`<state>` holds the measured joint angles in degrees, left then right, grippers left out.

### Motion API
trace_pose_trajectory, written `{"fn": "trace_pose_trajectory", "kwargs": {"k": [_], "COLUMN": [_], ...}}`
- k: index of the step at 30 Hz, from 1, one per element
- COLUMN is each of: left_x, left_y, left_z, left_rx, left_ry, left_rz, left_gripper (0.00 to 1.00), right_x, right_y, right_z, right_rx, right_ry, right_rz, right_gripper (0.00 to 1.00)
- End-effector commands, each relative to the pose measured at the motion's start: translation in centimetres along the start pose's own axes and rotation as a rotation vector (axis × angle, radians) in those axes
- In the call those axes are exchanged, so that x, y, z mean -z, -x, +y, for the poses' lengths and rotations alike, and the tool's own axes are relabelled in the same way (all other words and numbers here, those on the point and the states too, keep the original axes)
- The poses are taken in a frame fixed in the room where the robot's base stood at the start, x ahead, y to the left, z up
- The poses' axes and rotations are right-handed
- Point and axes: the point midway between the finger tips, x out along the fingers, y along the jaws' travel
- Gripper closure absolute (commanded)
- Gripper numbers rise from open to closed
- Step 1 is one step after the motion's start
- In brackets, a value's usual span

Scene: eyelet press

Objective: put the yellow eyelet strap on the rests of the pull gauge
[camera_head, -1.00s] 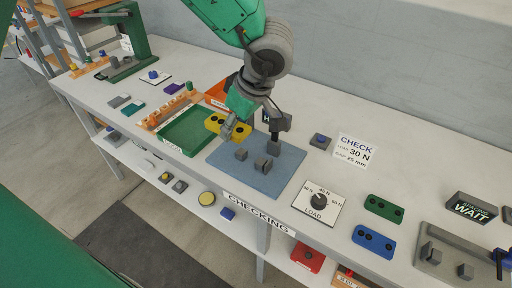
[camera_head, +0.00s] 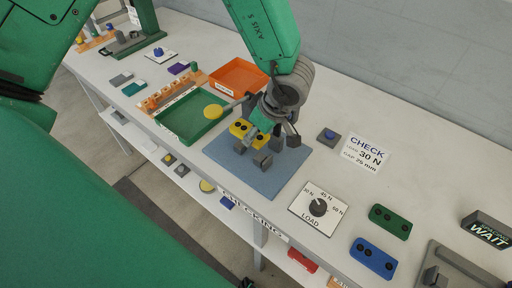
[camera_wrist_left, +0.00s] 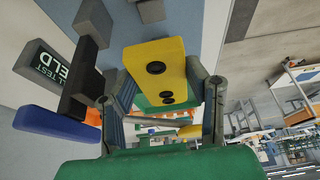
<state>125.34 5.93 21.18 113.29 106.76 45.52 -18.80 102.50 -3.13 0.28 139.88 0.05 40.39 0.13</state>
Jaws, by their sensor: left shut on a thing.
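The yellow eyelet strap (camera_head: 250,134), with dark holes along its face, is between the fingers of my left gripper (camera_head: 258,128). In the left wrist view, the strap (camera_wrist_left: 155,68) sits lengthwise between the shut fingers (camera_wrist_left: 168,92). The pull gauge stands on a blue mat (camera_head: 240,175). Its small grey rests (camera_head: 262,160) are just in front of and below the strap in the head view; I cannot tell whether they touch. The gripper hides part of the gauge. My right gripper is not in view.
A green tray (camera_head: 186,136) and an orange tray (camera_head: 238,75) are left of and behind the mat. A round yellow thing (camera_head: 214,111) is near the green tray. The load dial (camera_head: 318,207), a green strap (camera_head: 390,222) and a blue strap (camera_head: 374,258) lie right.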

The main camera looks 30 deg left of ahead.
Motion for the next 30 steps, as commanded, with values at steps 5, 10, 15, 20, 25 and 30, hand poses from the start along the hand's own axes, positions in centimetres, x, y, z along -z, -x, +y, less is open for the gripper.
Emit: {"fn": "trace_pose_trajectory", "kwargs": {"k": [5, 10, 15, 20, 25, 30], "left_x": [-0.7, -1.2, -2.1, -2.3, -2.3, -2.3], "left_y": [-2.0, -3.3, -5.5, -5.8, -5.9, -5.9], "left_z": [-0.1, -0.2, -0.1, -0.1, -0.1, -0.1], "left_rx": [-0.001, -0.001, 0.000, -0.001, -0.001, -0.001], "left_ry": [0.000, -0.001, -0.002, 0.001, 0.001, 0.001], "left_rz": [-0.001, -0.001, 0.000, -0.002, -0.002, -0.002], "left_gripper": [0.86, 0.86, 0.86, 0.90, 0.91, 0.37], "right_x": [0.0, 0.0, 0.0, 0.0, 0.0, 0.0], "right_y": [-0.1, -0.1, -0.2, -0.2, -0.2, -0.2], "right_z": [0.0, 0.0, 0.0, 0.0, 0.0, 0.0], "right_rx": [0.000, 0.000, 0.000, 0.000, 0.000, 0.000], "right_ry": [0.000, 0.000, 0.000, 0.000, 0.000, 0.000], "right_rz": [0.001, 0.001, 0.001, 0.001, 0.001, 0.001], "right_gripper": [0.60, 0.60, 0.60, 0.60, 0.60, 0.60]}}
